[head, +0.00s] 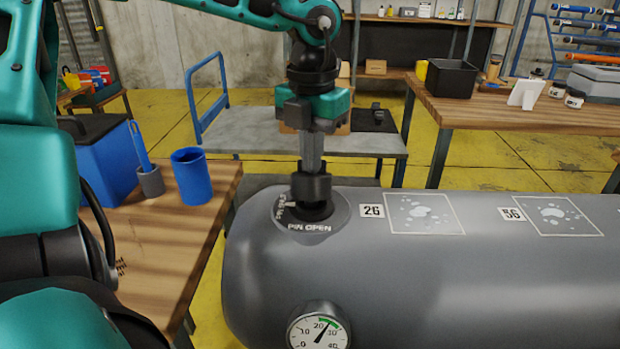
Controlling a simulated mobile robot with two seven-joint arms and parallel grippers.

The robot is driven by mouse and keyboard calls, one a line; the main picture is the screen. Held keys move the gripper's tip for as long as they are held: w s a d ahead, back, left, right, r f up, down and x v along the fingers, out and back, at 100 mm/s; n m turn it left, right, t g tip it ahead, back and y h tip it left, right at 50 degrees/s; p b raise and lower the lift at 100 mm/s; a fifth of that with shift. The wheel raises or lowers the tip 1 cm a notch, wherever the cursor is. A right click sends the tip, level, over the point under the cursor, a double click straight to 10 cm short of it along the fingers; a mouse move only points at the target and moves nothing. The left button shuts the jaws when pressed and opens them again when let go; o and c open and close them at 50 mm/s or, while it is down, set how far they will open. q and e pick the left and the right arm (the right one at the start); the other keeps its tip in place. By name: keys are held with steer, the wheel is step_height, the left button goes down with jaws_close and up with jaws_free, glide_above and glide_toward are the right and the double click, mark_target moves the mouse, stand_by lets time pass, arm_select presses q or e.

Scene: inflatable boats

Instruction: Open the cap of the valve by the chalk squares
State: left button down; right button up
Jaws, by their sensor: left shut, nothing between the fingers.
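The valve (316,212) sits on top of the grey inflatable tube (430,275), near its left end. It is a dark fitting in a round grey patch lettered "PIN OPEN"; more lettering at its left is partly hidden. Two chalk squares (424,213) (564,215) with speckled marks lie to its right, beside labels 26 and 56. My left gripper (312,190) points straight down over the valve, shut and empty, its dark tips at or just above the fitting. The tips hide much of the valve, so I cannot tell whether its cap is open. My right gripper is out of view.
A pressure gauge (319,329) is on the tube's front. A wooden table (185,245) at left holds a blue cup (191,176), a grey cup (150,181) and a blue box (100,165). A blue-handled cart (250,130) and a workbench (500,115) stand behind the tube.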

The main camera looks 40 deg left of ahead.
arm_select(q)
steer(key=shift+s+r, duration=0.1)
steer(key=shift+r, duration=0.2)
steer(key=shift+s+d+r+p, duration=0.5)
steer(key=shift+s+d+r, duration=0.8)
steer(key=shift+s+r, duration=0.25)
